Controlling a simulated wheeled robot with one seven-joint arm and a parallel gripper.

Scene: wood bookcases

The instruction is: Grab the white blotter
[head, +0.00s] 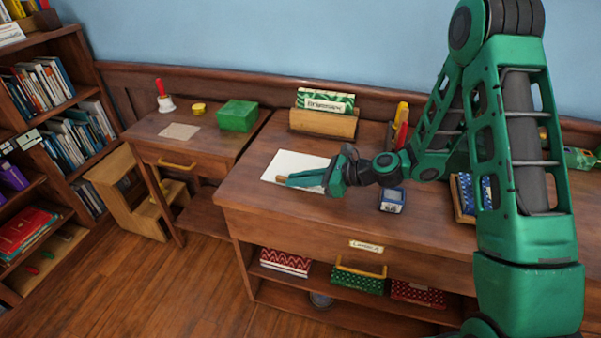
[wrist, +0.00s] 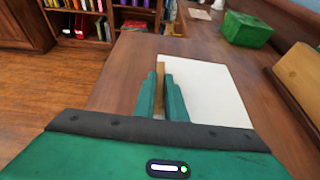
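The white blotter (head: 293,160) lies flat on the wooden desk, a pale sheet with a brown strip (wrist: 160,76) along one edge. In the wrist view its white face (wrist: 205,90) spreads to the right of my fingers. My gripper (head: 290,181) is low over the blotter's near edge. In the wrist view my gripper (wrist: 161,90) has its two green fingers close together, one on each side of the brown strip, and seems shut on it. The fingers hide part of the strip.
A card holder (head: 323,122) stands behind the blotter, and a small blue-and-white box (head: 392,201) is to its right. A side table on the left bears a green box (head: 238,115), a handbell (head: 164,98) and a paper (head: 179,131). A bookcase (head: 72,60) stands at far left.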

